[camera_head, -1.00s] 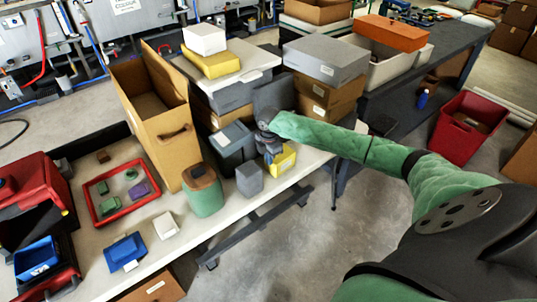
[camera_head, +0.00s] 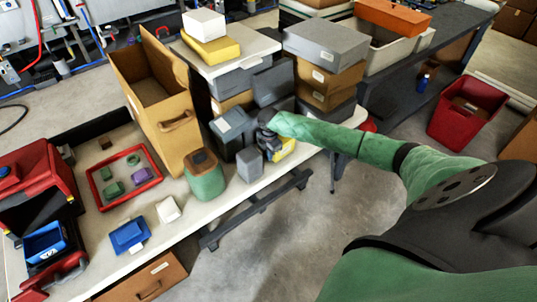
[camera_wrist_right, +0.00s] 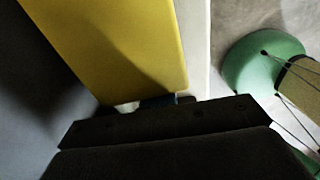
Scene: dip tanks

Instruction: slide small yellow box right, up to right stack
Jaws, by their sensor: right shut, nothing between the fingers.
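The small yellow box (camera_head: 286,149) stands on the pale table near its front edge, partly hidden by my right gripper (camera_head: 269,149). The gripper is shut and empty, at the box's left side in the head view. In the right wrist view the yellow box (camera_wrist_right: 120,45) fills the upper middle, its near end close to the dark fingertips (camera_wrist_right: 165,103); contact is hard to tell. The right stack, with a grey box (camera_head: 325,45) on top of brown boxes (camera_head: 333,78), stands behind and to the right of the yellow box. My left gripper is not in view.
A small grey box (camera_head: 250,165) and a green canister (camera_head: 206,182) stand left of the gripper. Dark grey bins (camera_head: 233,128) stand behind them. A white box (camera_head: 204,22) and a larger yellow box (camera_head: 211,48) top the left stack. The table's front edge is close.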

